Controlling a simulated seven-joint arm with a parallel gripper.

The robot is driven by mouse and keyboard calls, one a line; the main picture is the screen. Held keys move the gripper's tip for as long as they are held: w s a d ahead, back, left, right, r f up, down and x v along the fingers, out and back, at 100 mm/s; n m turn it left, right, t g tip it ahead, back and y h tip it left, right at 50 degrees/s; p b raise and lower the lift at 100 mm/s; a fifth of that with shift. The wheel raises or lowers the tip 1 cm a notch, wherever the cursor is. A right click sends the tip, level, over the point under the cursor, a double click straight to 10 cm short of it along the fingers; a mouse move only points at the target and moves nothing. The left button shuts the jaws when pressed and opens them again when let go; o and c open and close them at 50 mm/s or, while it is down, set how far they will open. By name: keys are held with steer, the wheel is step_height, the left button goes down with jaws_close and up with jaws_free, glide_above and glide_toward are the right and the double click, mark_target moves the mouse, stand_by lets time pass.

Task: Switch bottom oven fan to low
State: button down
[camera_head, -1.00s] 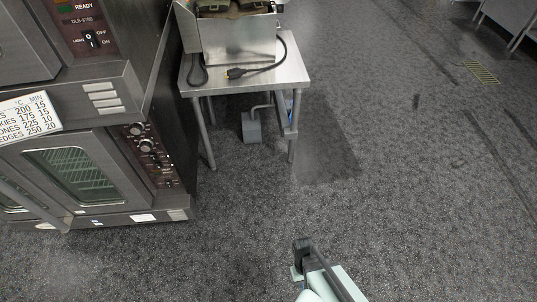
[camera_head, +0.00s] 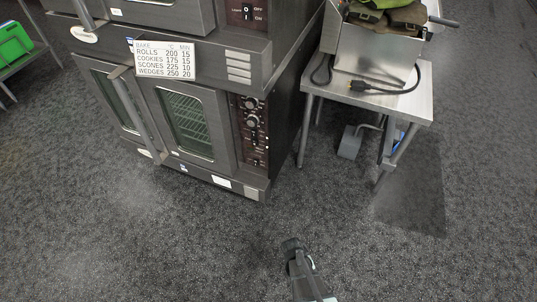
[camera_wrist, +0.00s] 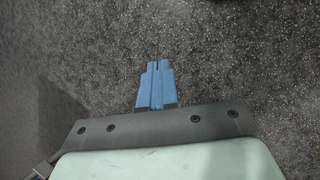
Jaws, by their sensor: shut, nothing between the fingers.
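The bottom oven (camera_head: 187,118) stands at the centre left of the head view, with its glass doors shut. Its dark control panel (camera_head: 254,132) runs down the right side of the front, with two round knobs near the top and small switches below. The switch labels and positions are too small to read. My gripper (camera_head: 292,244) is low in the head view, over the floor in front of the oven, apart from the panel. In the wrist view my gripper's blue fingers (camera_wrist: 158,68) are together and empty, with only floor beyond them.
A steel table (camera_head: 377,98) with a black cable on it stands right of the oven. A bake-times sign (camera_head: 165,60) hangs above the bottom oven's doors. Vertical door handles (camera_head: 139,117) stick out in front. A rack with a green item (camera_head: 14,42) is at far left. The floor before the oven is clear.

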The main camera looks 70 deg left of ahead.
mark_target(254, 142)
steer(key=s+a+r+n+t+y, duration=0.1)
steer(key=s+a+n+t+y, duration=0.25)
steer(key=a, duration=0.85)
steer(key=s+a+r+n+t+y, duration=0.1)
steer(key=s+a+n+t+y, duration=0.2)
steer(key=a, duration=1)
steer(key=s+a+r+n+t+y, duration=0.1)
steer(key=a+r+y, duration=0.2)
steer(key=a, duration=0.4)
steer(key=s+a+r+n+t+y, duration=0.1)
steer(key=a+r+y, duration=0.3)
steer(key=a, duration=0.4)
steer(key=s+a+r+n+t+y, duration=0.1)
steer(key=a+r+t+y, duration=0.2)
steer(key=a+y, duration=0.2)
steer(key=a, duration=0.3)
steer(key=shift+s+r+n, duration=0.25)
steer(key=shift+r+n, duration=0.05)
steer(key=shift+n, duration=0.05)
steer(key=shift+a, duration=0.1)
steer(key=x, duration=1.3)
steer(key=shift+w+a, duration=0.35)
steer(key=shift+w, duration=0.05)
